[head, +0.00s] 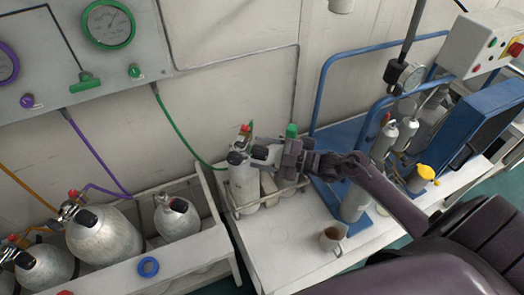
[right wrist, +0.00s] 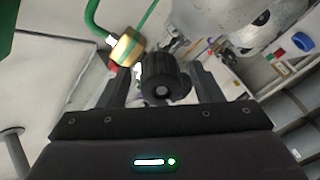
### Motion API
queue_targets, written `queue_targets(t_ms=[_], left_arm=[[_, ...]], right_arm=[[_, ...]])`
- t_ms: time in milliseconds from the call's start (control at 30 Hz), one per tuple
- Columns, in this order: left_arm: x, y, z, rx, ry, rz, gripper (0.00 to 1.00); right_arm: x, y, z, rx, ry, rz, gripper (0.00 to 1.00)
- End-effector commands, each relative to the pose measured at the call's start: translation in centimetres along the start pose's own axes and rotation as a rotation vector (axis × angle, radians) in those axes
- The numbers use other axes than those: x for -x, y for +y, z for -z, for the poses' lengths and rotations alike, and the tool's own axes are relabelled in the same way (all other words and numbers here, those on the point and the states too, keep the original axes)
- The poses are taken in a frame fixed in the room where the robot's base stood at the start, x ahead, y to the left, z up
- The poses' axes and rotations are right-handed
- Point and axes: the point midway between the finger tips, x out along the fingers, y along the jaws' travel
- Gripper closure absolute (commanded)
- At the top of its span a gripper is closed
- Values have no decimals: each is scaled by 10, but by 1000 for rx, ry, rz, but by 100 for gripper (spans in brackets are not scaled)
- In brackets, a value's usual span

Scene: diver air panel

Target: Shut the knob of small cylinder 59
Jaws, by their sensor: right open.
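A small grey cylinder (head: 243,186) stands upright in a low rack on the white bench, with a green hose running to its valve. I cannot read a number on it. Its black valve knob (head: 236,158) points sideways. My right gripper (head: 257,153) is at the valve, level with the knob. In the right wrist view the black knob (right wrist: 163,88) lies between the two open fingers, which stand apart on either side of it. A brass fitting (right wrist: 127,47) with the green hose is just beyond the left finger. My left gripper is not in view.
Larger grey cylinders (head: 103,236) stand in a white trough at the left, with a blue ring (head: 148,267) on its edge. A cup (head: 332,238) is on the bench. A blue-framed cart (head: 352,132) with cylinders is at the right. The gauge panel (head: 150,60) is behind.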

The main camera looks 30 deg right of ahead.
Motion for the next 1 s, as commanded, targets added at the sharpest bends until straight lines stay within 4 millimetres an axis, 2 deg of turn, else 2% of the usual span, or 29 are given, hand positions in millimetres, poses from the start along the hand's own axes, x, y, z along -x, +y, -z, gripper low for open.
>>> queue_targets(t_ms=[100, 267, 600, 1000], left_arm=[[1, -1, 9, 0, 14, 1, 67], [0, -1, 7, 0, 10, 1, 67], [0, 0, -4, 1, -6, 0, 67], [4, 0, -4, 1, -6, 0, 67]], right_arm=[[-3, 0, 0, 0, 0, 0, 41], [-2, 0, 0, 0, -1, 0, 41], [-2, 0, 0, 0, -1, 1, 84], [-2, 0, 0, -73, 1, -2, 85]])
